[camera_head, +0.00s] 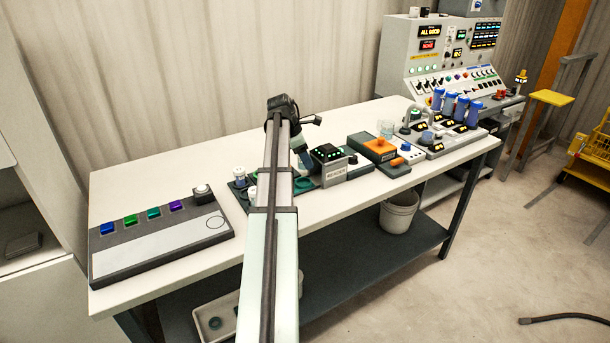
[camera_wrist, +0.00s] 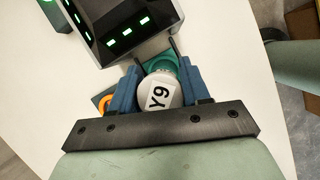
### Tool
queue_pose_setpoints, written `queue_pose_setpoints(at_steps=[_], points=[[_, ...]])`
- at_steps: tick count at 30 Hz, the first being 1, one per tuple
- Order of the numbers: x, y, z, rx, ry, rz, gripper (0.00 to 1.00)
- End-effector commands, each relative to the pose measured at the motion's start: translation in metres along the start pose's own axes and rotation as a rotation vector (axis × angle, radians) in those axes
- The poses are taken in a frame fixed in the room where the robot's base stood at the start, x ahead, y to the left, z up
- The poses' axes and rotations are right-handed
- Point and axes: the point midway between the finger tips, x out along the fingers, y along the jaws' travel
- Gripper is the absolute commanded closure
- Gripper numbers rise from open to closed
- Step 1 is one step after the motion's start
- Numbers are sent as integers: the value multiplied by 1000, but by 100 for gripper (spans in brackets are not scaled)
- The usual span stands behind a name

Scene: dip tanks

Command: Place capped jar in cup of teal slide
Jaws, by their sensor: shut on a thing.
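In the wrist view my gripper (camera_wrist: 160,80) is shut on the capped jar (camera_wrist: 160,92), its blue fingers on either side. The jar's pale round cap carries black characters that look like "Y9". The teal slide (camera_wrist: 155,67) shows just past the jar and fingers, close beside the dark device. Its cup is mostly hidden, and I cannot tell whether the jar touches it. In the head view my gripper (camera_head: 306,162) is low over the table, left of the device. A teal part of the slide (camera_head: 303,185) shows below it. The jar is not clear there.
The device with green lights (camera_head: 326,154) stands right beside my gripper. An orange-topped unit (camera_head: 372,146) and a glass beaker (camera_head: 386,128) stand farther right. A panel with coloured buttons (camera_head: 160,236) lies at left. A control cabinet (camera_head: 440,60) stands at back right.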

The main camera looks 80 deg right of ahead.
Motion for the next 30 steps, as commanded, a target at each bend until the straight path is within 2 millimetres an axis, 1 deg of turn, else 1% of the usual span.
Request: queue_pose_setpoints(at_steps=[1,3,8,17,30], points=[[9,-1,-4,-1,0,-2,85],[16,-1,-7,-1,0,-1,85],[25,0,-11,-1,0,0,85],[54,0,-23,-1,0,-1,85],[59,0,-25,0,0,1,85]])
